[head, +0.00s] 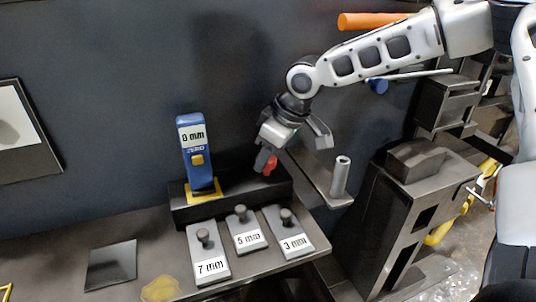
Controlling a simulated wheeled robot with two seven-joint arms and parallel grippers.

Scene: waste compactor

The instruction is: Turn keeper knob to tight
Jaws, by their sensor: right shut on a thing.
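My right gripper (265,158) reaches down from the upper right in the head view. It is shut on a small red knob (271,165), just above the raised ledge at the back of the bench. Only a little of the red knob shows beside the dark fingertips. I cannot read any tight mark or see which way the knob is turned. My left gripper is not in view.
A blue gauge (198,160) reading 0 mm stands left of the gripper. Labelled blocks for 7 mm (208,255), 5 mm (245,232) and 3 mm (290,233) lie in front. A grey upright cylinder (340,176) stands close on the right.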

